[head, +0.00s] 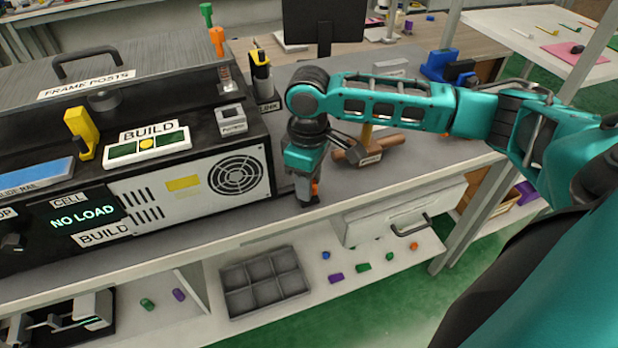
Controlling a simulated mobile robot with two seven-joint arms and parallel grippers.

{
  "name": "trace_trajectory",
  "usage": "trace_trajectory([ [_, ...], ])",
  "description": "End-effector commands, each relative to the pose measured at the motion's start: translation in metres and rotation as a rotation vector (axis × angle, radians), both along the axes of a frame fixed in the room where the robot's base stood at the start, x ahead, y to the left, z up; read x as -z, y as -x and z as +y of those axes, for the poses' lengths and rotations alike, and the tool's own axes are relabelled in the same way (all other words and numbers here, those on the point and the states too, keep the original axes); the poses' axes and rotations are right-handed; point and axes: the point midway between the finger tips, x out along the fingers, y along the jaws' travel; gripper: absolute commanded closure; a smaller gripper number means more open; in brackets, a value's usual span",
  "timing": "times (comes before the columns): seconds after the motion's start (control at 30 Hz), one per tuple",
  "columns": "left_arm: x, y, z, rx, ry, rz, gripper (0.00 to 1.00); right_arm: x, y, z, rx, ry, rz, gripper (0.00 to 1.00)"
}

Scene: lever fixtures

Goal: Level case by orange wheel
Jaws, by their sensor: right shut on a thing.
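The case (195,192) is a wide dark box with a pale front panel, a round fan grille and a screen reading NO LOAD. On top, a white strip labelled BUILD (147,146) has green fields with a yellow round spot near its middle. My right gripper (307,198) points down just right of the case's front corner. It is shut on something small. Orange, apparently the orange wheel (316,187), shows at its fingertips, mostly hidden by the gripper. My left gripper is out of the picture.
A yellow-handled lever (82,130) and an orange-capped post (218,42) stand on the case. A wooden-handled block (368,150) lies right of my gripper. A divided grey tray (263,283) and small coloured pieces sit on the shelf below. The bench's front edge is clear.

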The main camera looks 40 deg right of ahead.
Motion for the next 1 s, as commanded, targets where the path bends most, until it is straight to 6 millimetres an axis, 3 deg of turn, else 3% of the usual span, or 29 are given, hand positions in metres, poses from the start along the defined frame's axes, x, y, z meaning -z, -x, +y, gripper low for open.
trace_trajectory([
  [0.57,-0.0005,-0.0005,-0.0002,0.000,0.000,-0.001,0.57,-0.0011,-0.0011,-0.0004,0.030,0.001,-0.004,0.94],
  [0.6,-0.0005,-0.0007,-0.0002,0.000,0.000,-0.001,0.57,-0.0012,-0.0011,-0.0004,0.030,0.001,-0.004,0.59],
  [0.83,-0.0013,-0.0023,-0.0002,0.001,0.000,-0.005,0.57,-0.0006,-0.0006,-0.0002,0.029,0.000,-0.002,0.38],
  [1.0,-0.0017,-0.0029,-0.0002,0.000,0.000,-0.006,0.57,-0.0003,-0.0003,-0.0001,0.029,0.000,-0.001,0.38],
])
